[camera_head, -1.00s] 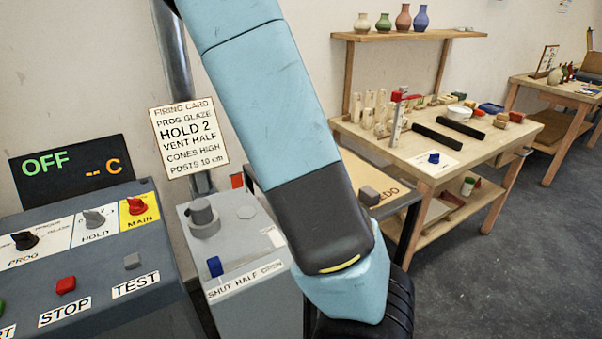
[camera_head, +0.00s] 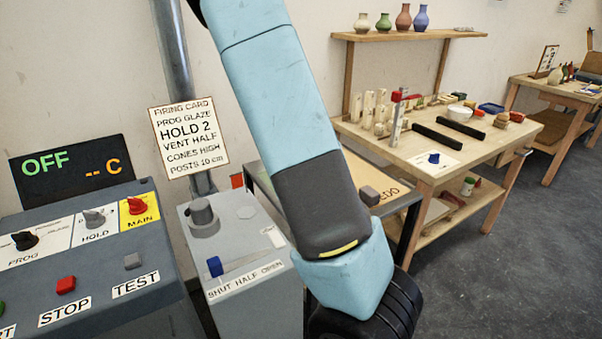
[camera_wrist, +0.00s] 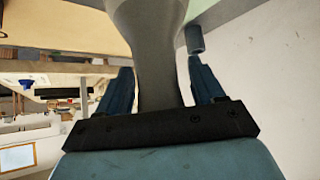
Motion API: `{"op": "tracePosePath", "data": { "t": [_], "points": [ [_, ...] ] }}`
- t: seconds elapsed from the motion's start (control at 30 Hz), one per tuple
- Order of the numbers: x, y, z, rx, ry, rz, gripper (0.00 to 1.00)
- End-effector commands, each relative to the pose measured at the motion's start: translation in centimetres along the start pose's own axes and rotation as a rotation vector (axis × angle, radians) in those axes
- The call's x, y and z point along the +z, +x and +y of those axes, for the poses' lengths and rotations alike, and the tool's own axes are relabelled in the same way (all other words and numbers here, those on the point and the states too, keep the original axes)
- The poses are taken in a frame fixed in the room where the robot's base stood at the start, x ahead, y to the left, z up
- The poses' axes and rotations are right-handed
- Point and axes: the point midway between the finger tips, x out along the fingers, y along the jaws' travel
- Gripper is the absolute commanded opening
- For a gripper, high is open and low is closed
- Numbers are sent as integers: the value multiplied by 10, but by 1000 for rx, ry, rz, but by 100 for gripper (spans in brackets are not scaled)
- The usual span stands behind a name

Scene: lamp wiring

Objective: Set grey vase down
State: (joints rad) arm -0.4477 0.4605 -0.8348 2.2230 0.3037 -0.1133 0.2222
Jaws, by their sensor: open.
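In the wrist view, the grey vase (camera_wrist: 152,38) stands between the two fingers of my gripper (camera_wrist: 159,66). Its narrow neck is between the jaws and it widens toward the top edge of the picture, where it is cut off. My gripper is open, with a gap showing on the left side of the neck. Whether the right finger touches it, I cannot tell. The vase's base and what bears it are not clearly shown. The head view shows neither the vase nor my gripper; only my blue arm shows there.
A small grey cylinder (camera_wrist: 194,39) is close to the right fingertip. In the head view, the kiln control panel (camera_head: 85,245) and a grey box with a blue slider (camera_head: 215,266) are at left. A cluttered workbench (camera_head: 470,148) and a shelf of vases (camera_head: 405,35) stand behind at right.

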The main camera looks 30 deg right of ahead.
Motion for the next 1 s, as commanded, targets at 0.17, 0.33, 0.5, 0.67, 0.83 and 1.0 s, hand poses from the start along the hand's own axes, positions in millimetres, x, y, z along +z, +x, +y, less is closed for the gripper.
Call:
{"op": "tracePosePath", "data": {
  "t": [0.17, 0.33, 0.5, 0.67, 0.83, 1.0],
  "points": [
    [0, 0, 0, 0, 0, 0, 67],
    [0, 0, 0, 0, 0, 0, 56],
    [0, 0, 0, 0, -1, 0, 40],
    [0, 0, 0, -1, -1, 0, 24],
    [0, 0, 0, -1, -1, 0, 8],
    [0, 0, -1, -1, -1, 1, 0]
  ]
}}
